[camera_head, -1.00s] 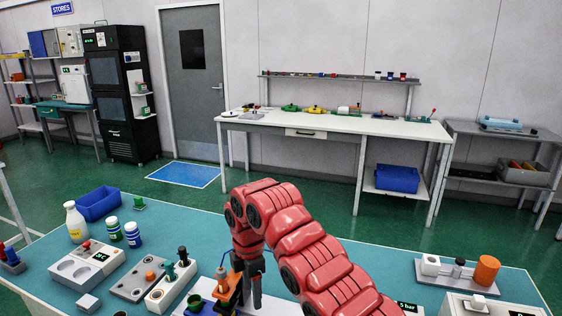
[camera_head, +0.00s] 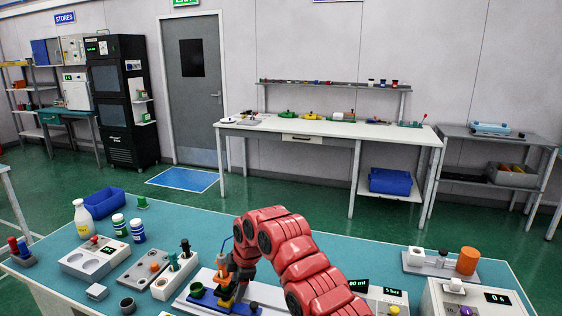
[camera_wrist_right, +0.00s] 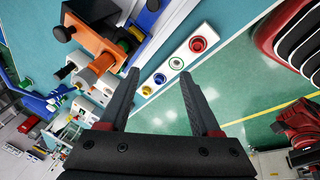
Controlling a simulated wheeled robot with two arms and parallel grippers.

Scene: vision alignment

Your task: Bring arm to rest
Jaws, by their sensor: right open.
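My right arm (camera_head: 290,248) is red and comes in from the bottom right of the head view, bent over the teal workbench. My right gripper (camera_head: 240,289) is at its end, pointing down beside a fixture with a blue base (camera_head: 208,296) and orange and yellow parts. The arm partly hides this fixture. In the right wrist view the gripper (camera_wrist_right: 160,75) is open, with nothing between its dark fingers. An orange block (camera_wrist_right: 97,35) with a black knob lies to the left of the fingers. My left gripper is not in view.
The teal bench (camera_head: 190,228) holds a white bottle (camera_head: 85,219), a blue bin (camera_head: 103,202), two small jars, trays and, at right, a stand with an orange cylinder (camera_head: 467,261). A strip with coloured rings (camera_wrist_right: 177,63) lies beyond the fingertips. The bench's back middle is bare.

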